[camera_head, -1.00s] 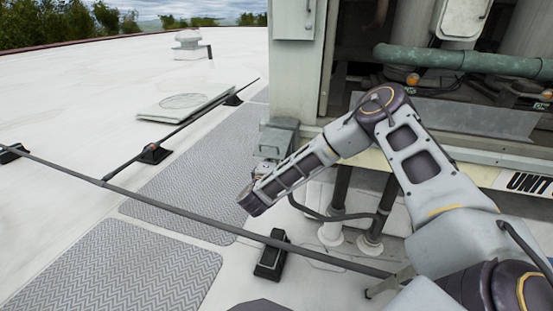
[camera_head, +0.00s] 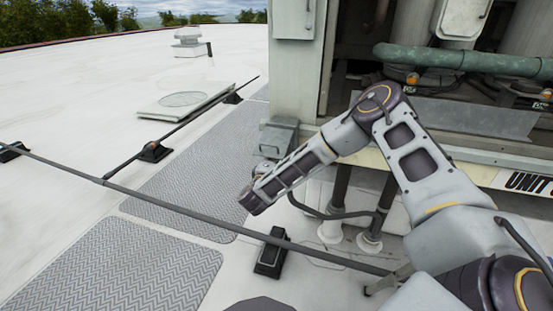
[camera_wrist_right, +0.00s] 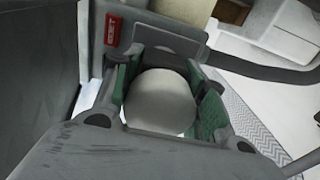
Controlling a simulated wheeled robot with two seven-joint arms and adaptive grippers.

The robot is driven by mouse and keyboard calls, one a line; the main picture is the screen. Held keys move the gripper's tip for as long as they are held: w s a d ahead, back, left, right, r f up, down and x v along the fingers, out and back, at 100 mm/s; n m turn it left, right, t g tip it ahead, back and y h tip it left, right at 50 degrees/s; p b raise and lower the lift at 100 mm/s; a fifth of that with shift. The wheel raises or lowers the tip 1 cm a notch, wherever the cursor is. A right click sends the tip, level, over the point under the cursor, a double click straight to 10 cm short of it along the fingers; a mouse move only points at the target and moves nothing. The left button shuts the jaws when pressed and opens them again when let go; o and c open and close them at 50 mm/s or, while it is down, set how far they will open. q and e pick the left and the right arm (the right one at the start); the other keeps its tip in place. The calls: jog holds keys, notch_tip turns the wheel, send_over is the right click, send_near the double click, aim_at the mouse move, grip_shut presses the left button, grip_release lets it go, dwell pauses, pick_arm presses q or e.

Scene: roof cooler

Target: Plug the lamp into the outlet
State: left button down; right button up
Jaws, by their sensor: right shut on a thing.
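My right gripper (camera_wrist_right: 160,108) has green-lined fingers closed on both sides of a pale round thing (camera_wrist_right: 160,100) in the right wrist view. I cannot tell whether it is the lamp or its plug. Directly beyond it is a grey box face with a red label (camera_wrist_right: 113,28); contact between them cannot be told. In the head view a grey box (camera_head: 279,137) sits at the cabinet's lower left corner and may be the outlet. My right forearm (camera_head: 290,180) reaches left just in front of it and hides most of the right gripper. My left gripper is not in view.
A dark cable (camera_wrist_right: 265,70) runs right from the box area in the wrist view. A long conduit (camera_head: 200,210) on black blocks (camera_head: 271,254) crosses the roof. Pipes (camera_head: 335,205) stand under the cabinet. Grey walkway mats (camera_head: 120,265) and open white roof lie left.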

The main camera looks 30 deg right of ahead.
jog(key=shift+w+d+p, duration=0.35)
jog(key=shift+d+p, duration=0.05)
dwell(0.5)
jog(key=o, duration=1)
jog(key=shift+o, duration=0.2)
jog(key=shift+a, duration=0.1)
jog(key=v, duration=1.2)
